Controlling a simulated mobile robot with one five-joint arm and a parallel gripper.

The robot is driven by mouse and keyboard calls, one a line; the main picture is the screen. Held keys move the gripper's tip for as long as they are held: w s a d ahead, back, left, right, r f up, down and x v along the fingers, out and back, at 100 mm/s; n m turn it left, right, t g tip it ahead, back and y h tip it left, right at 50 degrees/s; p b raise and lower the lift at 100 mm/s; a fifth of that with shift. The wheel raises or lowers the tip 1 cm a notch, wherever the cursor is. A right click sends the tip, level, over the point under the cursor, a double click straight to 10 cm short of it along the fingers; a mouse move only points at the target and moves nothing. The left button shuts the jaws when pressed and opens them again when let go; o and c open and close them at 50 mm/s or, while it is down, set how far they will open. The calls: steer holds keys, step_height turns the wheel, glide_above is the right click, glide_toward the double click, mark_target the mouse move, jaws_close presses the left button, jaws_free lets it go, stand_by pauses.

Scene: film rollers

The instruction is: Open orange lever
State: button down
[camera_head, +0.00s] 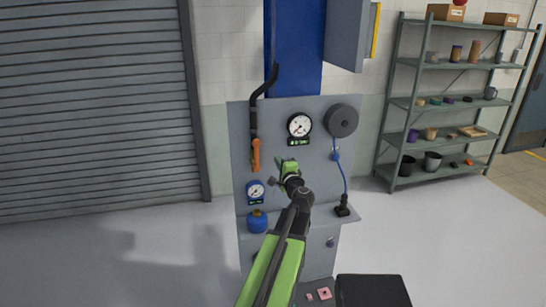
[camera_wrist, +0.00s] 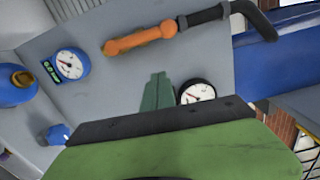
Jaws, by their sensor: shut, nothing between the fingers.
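The orange lever (camera_head: 256,155) hangs down along a black pipe on the left side of the grey panel. In the wrist view the orange lever (camera_wrist: 141,38) lies along the pipe at the top, apart from my fingers. My gripper (camera_head: 287,164) is in front of the panel, right of the lever and below the upper gauge. Its green fingers show together and empty in the wrist view (camera_wrist: 157,91). The gap in depth between the fingers and the panel is hard to tell.
The grey panel (camera_head: 315,112) carries an upper white gauge (camera_head: 299,125), a blue gauge (camera_head: 255,191), a dark round disc (camera_head: 341,120) and a blue cable (camera_head: 341,172). A blue knob (camera_head: 257,221) sits low left. Shelves (camera_head: 445,103) stand at the right.

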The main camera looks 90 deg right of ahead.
steer(key=v, duration=0.3)
steer(key=shift+s+a, duration=0.2)
